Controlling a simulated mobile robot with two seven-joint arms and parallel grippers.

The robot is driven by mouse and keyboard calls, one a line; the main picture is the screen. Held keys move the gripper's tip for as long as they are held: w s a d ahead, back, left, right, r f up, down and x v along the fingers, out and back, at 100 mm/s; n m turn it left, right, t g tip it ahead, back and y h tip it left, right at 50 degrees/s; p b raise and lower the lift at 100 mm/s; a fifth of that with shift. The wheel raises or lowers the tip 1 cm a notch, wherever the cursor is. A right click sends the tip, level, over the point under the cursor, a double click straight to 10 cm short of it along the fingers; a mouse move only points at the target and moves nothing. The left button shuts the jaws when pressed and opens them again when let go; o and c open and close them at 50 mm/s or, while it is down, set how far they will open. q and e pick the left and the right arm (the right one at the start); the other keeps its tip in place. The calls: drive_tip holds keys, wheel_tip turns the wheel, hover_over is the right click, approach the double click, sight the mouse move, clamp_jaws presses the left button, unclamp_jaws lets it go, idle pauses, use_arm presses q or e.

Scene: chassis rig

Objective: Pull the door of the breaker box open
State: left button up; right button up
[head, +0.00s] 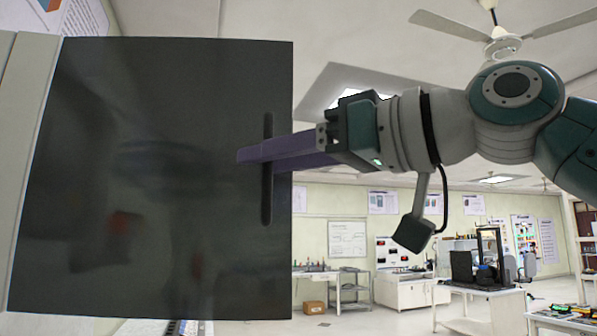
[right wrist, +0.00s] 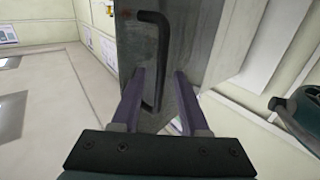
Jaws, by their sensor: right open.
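The breaker box door (head: 150,230) is a large dark, glossy panel filling the left of the head view. A dark upright handle (head: 267,205) runs near its right edge. How far the door stands open is unclear. My left gripper is not in view.
A light grey upright panel (head: 25,110) borders the door on the left. The room behind has white workbenches (head: 405,290), a small shelf and posters on the wall, all well away. Open air surrounds my right arm.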

drive_tip(key=b+v, duration=0.2)
drive_tip(key=v, duration=0.8)
drive_tip(key=shift+b, duration=0.35)
drive_tip(key=shift+a+f, duration=0.1)
drive_tip(key=shift+f, duration=0.05)
